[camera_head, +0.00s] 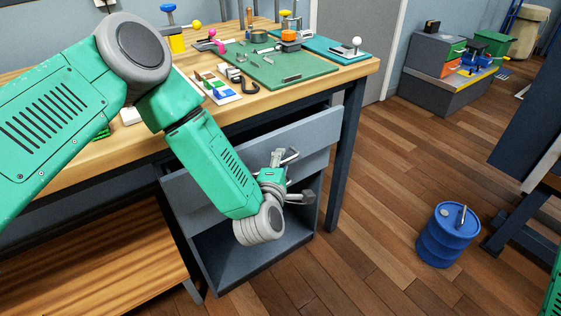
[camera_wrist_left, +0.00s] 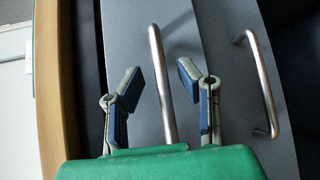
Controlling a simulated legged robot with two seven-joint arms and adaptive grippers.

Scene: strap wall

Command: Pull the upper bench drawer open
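The upper drawer (camera_head: 320,140) has a grey-blue front under the wooden bench top, and a dark gap shows behind its top edge. In the left wrist view its front (camera_wrist_left: 128,40) carries a long metal bar handle (camera_wrist_left: 160,70). My left gripper (camera_head: 287,176) is at the drawer front in the head view and covers part of it. In the left wrist view my left gripper's fingers (camera_wrist_left: 160,80) are apart, one on each side of the handle; a gap to the handle shows on both sides. My right gripper is out of view.
A second front with its own bar handle (camera_wrist_left: 268,85) lies beside the first in the left wrist view. The bench top (camera_head: 250,105) holds a green mat (camera_head: 300,75) and small tools. A blue barrel (camera_head: 445,240) stands on the floor at right.

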